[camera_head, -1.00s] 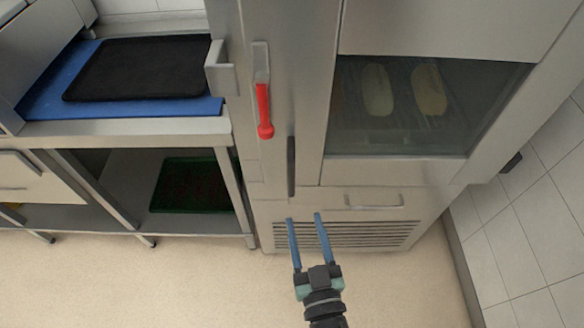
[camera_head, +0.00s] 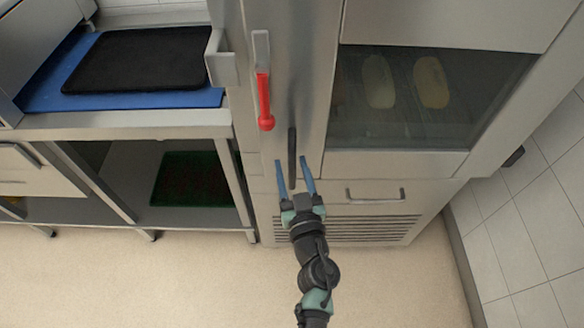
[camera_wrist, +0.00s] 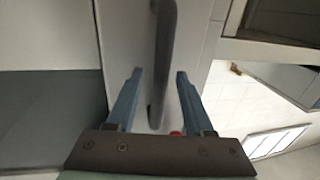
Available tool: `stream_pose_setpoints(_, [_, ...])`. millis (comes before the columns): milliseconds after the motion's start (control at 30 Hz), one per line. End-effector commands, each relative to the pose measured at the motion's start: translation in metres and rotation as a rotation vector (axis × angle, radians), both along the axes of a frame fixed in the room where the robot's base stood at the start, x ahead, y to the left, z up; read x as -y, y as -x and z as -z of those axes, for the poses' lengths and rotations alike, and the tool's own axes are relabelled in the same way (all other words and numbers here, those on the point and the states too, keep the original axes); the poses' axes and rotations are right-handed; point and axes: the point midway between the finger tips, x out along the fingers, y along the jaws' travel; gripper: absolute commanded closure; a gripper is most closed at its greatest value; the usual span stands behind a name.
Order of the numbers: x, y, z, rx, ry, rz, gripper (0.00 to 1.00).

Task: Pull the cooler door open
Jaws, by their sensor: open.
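The cooler door (camera_head: 320,120) is a grey metal front with a dark window (camera_head: 415,100), and it looks shut. A dark upright bar handle (camera_head: 291,150) is on the door's left part. My gripper (camera_head: 295,172) is open and empty, with its two blue fingers pointing up toward the handle's lower end. In the wrist view the handle (camera_wrist: 162,50) appears between and beyond the fingertips (camera_wrist: 159,72). I cannot tell whether the fingers are on either side of it or still short of it.
A red lever (camera_head: 264,100) hangs on a grey bracket left of the handle. A metal bar handle (camera_head: 375,195) and vent slats (camera_head: 350,230) are below. At left, a counter holds a black mat (camera_head: 140,60) on a blue board (camera_head: 50,100). The floor in front is clear.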

Motion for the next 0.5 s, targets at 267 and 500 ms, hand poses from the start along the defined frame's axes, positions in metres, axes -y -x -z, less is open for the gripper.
stream_pose_setpoints(267, [-0.0002,-0.0010,0.0000,0.000,0.000,0.000,0.48])
stream_pose_setpoints(500, [0.0000,-0.0008,-0.0001,0.000,-0.001,0.000,0.91])
